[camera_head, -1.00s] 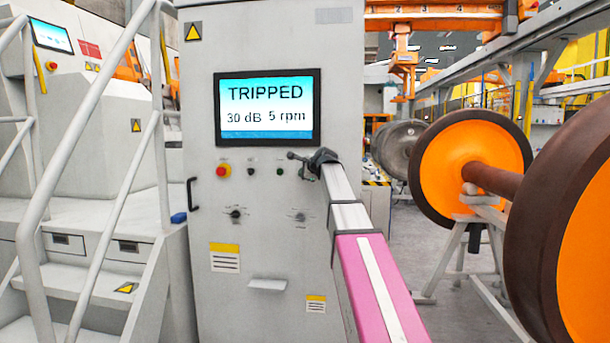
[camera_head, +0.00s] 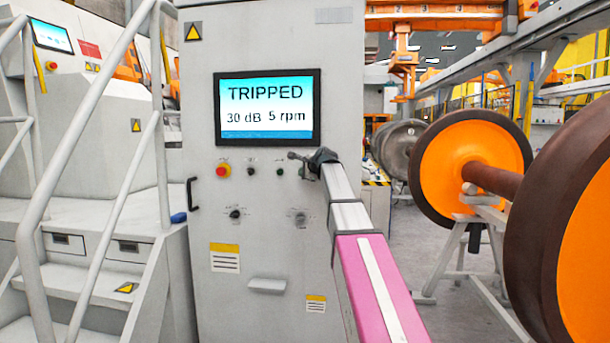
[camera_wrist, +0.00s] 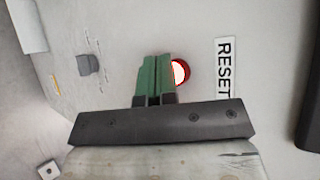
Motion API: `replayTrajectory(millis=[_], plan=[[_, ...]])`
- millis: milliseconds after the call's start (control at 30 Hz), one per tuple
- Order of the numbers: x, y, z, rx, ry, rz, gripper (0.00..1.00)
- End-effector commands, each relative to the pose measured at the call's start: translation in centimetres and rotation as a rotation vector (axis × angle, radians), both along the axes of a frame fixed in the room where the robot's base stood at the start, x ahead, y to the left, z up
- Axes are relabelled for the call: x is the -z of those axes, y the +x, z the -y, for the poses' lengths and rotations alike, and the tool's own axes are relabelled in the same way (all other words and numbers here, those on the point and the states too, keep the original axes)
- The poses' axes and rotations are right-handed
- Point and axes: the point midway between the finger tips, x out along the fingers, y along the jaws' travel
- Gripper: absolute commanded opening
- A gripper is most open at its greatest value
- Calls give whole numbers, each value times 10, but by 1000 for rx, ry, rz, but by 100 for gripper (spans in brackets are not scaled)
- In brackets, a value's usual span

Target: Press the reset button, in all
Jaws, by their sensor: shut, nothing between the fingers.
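My gripper (camera_head: 291,156) is shut and empty in front of the grey control cabinet (camera_head: 210,285), a little below its screen. In the wrist view its green fingers (camera_wrist: 155,77) point at the panel. A round button (camera_wrist: 181,72), red-rimmed with a bright white and red face, shows just right of the fingertips. They cover its left edge, and I cannot tell whether they touch it. A white label (camera_wrist: 225,67) reading RESET is right of the button. I cannot make out this button in the head view. The screen (camera_head: 268,107) reads TRIPPED, 30 dB, 5 rpm.
Two knobs (camera_head: 236,213) are lower. Railed steps (camera_head: 100,260) stand at left, orange wheelsets (camera_head: 470,165) at right.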

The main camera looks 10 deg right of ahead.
Motion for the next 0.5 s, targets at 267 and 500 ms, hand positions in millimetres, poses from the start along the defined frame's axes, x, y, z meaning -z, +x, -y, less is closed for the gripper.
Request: replayTrajectory(millis=[267, 500], plan=[[0, 3, 1, 0, 0, 0, 0], [0, 5, 2, 0, 0, 0, 0]])
